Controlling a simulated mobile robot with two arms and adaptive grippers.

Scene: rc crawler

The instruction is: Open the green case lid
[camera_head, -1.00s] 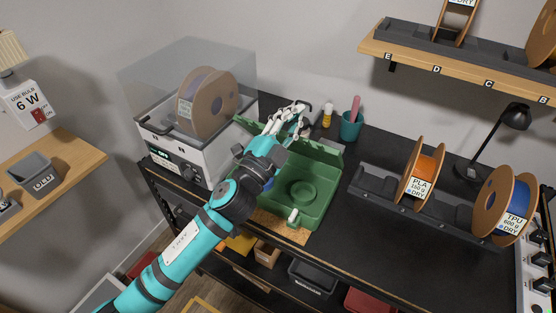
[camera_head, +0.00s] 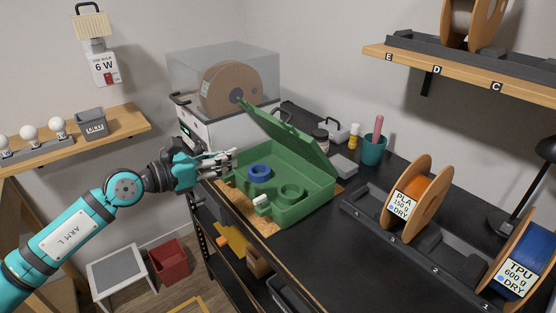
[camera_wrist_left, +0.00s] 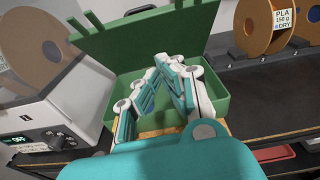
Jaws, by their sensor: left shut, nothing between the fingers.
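The green case (camera_head: 300,207) sits on a cork mat (camera_head: 249,222) on the black bench. Its lid (camera_head: 290,137) stands raised and tilted back behind the tray, and the lid also shows in the left wrist view (camera_wrist_left: 125,40). Inside the case are a blue ring (camera_head: 259,172) and a green round holder. A white latch piece (camera_head: 262,200) is at the front. My left gripper (camera_head: 232,158) is at the case's left side, its fingers closed together and empty; in the left wrist view the fingers (camera_wrist_left: 165,68) overlap the open case. My right gripper is not in view.
A dryer box with a clear cover (camera_head: 222,85) and a spool stands behind the case on the left. A teal cup (camera_head: 373,149) and small bottles stand behind it on the right. A dark rack with PLA (camera_head: 404,206) and TPU spools (camera_head: 518,270) lies to the right.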

